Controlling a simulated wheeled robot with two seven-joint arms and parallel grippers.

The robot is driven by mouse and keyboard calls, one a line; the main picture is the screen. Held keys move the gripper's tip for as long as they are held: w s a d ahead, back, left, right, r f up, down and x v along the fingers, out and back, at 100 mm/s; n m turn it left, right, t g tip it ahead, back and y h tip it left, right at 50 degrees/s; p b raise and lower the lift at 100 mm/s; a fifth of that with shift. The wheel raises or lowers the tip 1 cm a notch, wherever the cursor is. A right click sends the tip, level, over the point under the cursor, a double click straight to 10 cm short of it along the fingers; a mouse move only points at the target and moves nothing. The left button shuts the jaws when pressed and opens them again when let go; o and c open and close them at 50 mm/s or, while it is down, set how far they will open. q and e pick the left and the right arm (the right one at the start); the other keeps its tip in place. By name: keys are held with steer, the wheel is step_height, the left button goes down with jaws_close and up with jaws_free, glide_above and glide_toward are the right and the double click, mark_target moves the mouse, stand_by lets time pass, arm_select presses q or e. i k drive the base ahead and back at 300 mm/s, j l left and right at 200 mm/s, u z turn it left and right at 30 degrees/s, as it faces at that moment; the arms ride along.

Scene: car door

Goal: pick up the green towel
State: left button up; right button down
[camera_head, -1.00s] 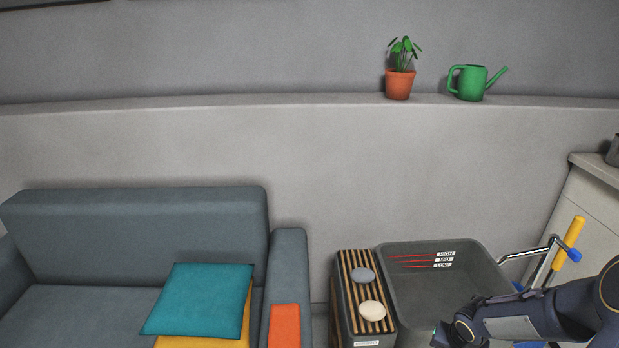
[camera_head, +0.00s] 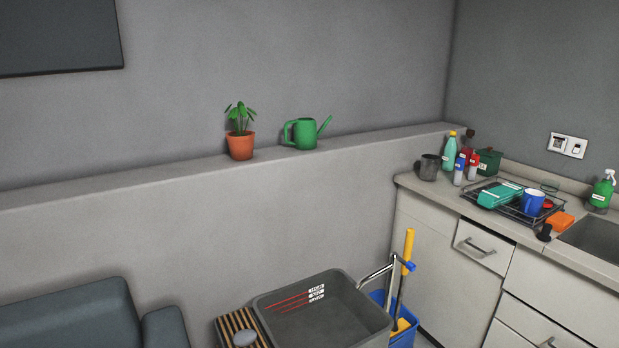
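I cannot pick out a green towel for certain. A flat teal-green item (camera_head: 500,195) with light markings lies on the black dish rack (camera_head: 520,217) on the counter at the right; whether it is cloth or a box I cannot tell. Neither of my grippers is in view, so their distance from it does not show.
The counter (camera_head: 415,180) also holds a blue mug (camera_head: 533,203), an orange item (camera_head: 560,220), several bottles, a dark cup (camera_head: 429,168) and a sink (camera_head: 597,238). Below stand a grey basin (camera_head: 335,325) and a blue bucket (camera_head: 404,333). A sofa (camera_head: 75,318) is at left.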

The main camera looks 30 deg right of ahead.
mark_target(507, 192)
steer(key=z, duration=2.25)
steer(key=i+l+u, duration=0.35)
steer(key=i, duration=0.4)
steer(key=i+l+u, duration=0.4)
steer(key=i, duration=0.3)
steer(key=i+l+u, duration=0.35)
steer(key=i+l, duration=0.25)
steer(key=l, duration=0.25)
steer(key=i+l, duration=0.4)
steer(key=i+u, duration=0.05)
steer(key=i, duration=0.05)
